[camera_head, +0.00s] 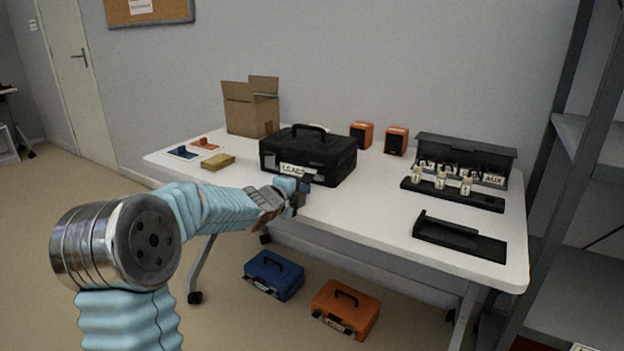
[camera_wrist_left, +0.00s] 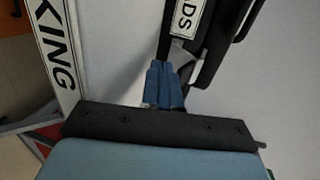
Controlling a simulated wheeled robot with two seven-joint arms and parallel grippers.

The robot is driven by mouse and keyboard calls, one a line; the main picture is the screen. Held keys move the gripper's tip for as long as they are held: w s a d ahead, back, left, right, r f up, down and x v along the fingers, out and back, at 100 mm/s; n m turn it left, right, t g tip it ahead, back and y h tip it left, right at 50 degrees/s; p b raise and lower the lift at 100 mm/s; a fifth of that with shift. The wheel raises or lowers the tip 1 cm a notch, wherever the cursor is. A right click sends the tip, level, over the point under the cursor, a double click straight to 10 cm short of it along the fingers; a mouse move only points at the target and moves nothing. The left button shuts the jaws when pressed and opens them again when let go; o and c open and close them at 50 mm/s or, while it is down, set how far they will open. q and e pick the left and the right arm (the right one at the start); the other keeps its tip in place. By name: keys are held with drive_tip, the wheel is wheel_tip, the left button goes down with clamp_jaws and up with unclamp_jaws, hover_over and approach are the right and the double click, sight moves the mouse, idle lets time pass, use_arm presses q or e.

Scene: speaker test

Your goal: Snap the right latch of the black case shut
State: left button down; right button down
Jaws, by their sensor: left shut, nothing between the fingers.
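The black case (camera_head: 325,158) stands on the white table with its lid down and its carry handle up on top. Its front bears a "LEADS" label, which also shows in part in the left wrist view (camera_wrist_left: 186,18). My left gripper (camera_head: 303,186) is shut and empty at the case's front, just right of the label. In the left wrist view its blue fingers (camera_wrist_left: 165,82) lie together close to the case front (camera_wrist_left: 213,45). A pale metal piece (camera_wrist_left: 186,57) beside the label may be the right latch; its position is unclear. My right gripper is out of view.
On the white table (camera_head: 365,220) are a cardboard box (camera_head: 250,112), a yellow pack (camera_head: 218,162), orange speakers (camera_head: 396,140) and black trays (camera_head: 459,238). A blue case (camera_head: 273,275) and an orange case (camera_head: 345,309) lie below. The table front is mostly clear.

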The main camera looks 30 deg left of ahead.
use_arm(q)
drive_tip(key=shift+s, duration=0.1)
drive_tip(key=shift+s+f+b, duration=0.1)
drive_tip(key=shift+s+b, duration=0.55)
drive_tip(key=shift+s, duration=0.45)
drive_tip(key=shift+f+b+v, duration=0.15)
drive_tip(key=shift+f+v, duration=0.05)
drive_tip(key=shift+v, duration=0.55)
drive_tip(key=shift+f+b+v, duration=0.15)
drive_tip(key=shift+b+v, duration=0.05)
drive_tip(key=shift+v, duration=0.55)
drive_tip(key=shift+f+b+v, duration=0.15)
drive_tip(key=shift+f+v, duration=0.05)
drive_tip(key=shift+v, duration=0.55)
drive_tip(key=shift+s+r, duration=0.1)
